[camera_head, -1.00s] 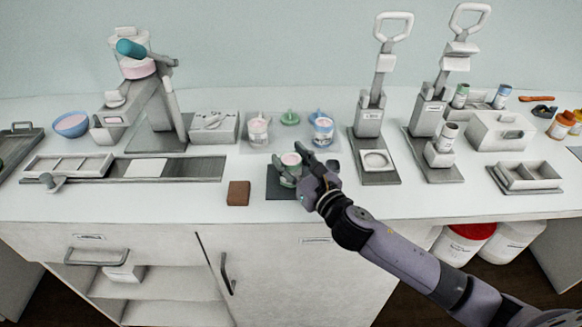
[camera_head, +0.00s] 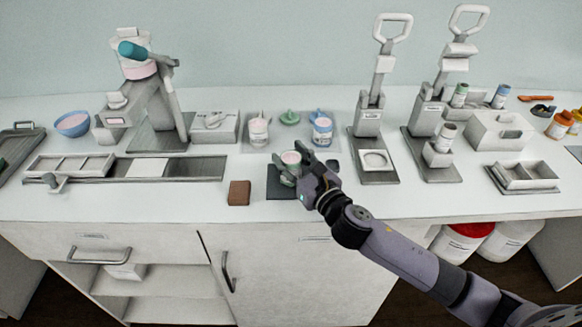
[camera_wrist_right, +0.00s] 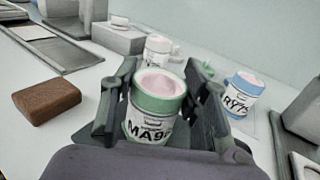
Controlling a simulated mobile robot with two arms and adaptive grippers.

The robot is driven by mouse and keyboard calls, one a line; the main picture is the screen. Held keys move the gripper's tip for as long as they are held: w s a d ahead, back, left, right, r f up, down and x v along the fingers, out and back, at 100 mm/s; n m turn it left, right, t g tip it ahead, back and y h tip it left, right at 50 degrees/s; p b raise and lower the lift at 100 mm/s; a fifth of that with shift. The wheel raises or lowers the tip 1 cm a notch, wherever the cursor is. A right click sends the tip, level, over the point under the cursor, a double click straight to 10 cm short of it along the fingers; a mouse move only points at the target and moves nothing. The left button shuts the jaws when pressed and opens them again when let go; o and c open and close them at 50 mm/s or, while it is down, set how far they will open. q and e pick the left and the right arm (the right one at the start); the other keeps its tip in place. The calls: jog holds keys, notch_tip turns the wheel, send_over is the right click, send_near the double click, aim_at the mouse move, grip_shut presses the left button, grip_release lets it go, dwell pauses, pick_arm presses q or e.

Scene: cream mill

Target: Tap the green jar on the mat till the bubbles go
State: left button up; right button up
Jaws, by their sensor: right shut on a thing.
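The green jar (camera_head: 290,158) has a green rim, a white label and pink cream at its open top. It also shows upright in the right wrist view (camera_wrist_right: 158,100). My right gripper (camera_head: 294,162) is shut on it, with one finger on each side. The dark mat (camera_head: 275,190) lies under the jar near the counter's front. I cannot tell whether the jar's base touches the mat. Bubbles in the cream are too small to make out. My left gripper is not in view.
A brown block (camera_head: 239,192) lies left of the mat. Behind are a white-rimmed jar (camera_head: 258,133), a blue-rimmed jar (camera_head: 322,131) and a green lid (camera_head: 290,118). A lever press (camera_head: 370,120) stands to the right. The counter's front strip is mostly clear.

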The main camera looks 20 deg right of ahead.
jog(key=shift+f+p, duration=0.2)
jog(key=shift+p, duration=0.1)
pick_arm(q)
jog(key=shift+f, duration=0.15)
pick_arm(e)
jog(key=o, duration=1.4)
pick_arm(q)
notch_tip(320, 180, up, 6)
jog(key=p, duration=0.6)
pick_arm(e)
notch_tip(320, 180, up, 6)
jog(key=shift+f, duration=0.1)
